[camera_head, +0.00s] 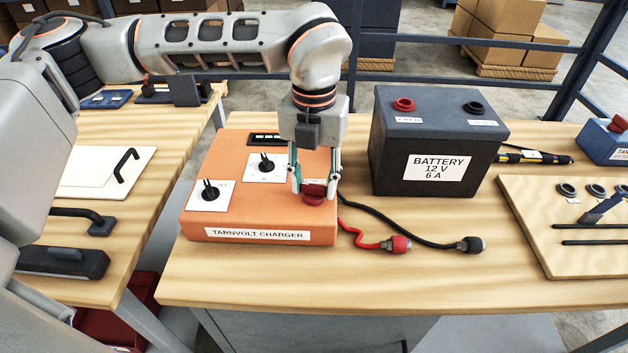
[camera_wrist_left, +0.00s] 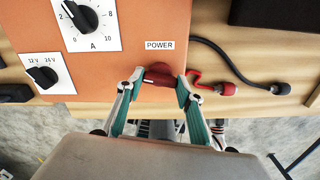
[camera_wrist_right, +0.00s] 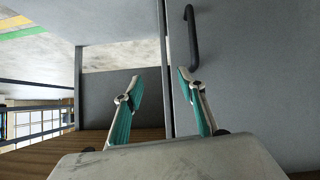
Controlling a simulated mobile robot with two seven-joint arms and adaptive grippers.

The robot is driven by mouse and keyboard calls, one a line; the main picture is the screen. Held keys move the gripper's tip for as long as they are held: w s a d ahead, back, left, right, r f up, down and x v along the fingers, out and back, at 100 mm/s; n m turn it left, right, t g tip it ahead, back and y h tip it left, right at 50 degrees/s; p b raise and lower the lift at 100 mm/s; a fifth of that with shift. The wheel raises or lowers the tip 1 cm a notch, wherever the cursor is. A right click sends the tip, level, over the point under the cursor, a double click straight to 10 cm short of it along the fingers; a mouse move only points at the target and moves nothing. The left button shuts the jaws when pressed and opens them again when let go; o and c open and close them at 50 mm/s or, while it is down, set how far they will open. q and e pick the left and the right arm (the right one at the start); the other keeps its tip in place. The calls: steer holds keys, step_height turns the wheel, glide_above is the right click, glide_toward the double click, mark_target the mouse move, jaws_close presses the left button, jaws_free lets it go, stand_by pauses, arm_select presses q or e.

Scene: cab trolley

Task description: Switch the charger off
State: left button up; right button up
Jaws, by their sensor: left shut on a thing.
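The orange charger (camera_head: 261,217) lies on the wooden table, labelled TARNVOLT CHARGER. Its red power knob (camera_head: 313,197) is at the front right of the top face; it also shows beside the POWER label in the left wrist view (camera_wrist_left: 158,75). My left gripper (camera_wrist_left: 158,82) points down over the charger, its fingers shut on the red knob from both sides. Two black dials (camera_head: 209,192) (camera_head: 266,163) sit on white plates on the charger. My right gripper (camera_wrist_right: 158,80) is open and empty in the right wrist view, facing a grey cabinet front; it is outside the head view.
A dark battery (camera_head: 430,145) stands right of the charger. A red clamp (camera_head: 397,244) and a black clamp (camera_head: 471,244) lie on bare table in front of it. A wooden board (camera_head: 540,245) with fittings is at right. A dark handle (camera_wrist_right: 190,40) is on the grey cabinet.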

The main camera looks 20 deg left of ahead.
mark_target(313, 186)
arm_select(q)
steer(key=shift+n, duration=1.1)
steer(key=o, duration=1.1)
step_height(313, 186, up, 12)
steer(key=shift+r, duration=0.1)
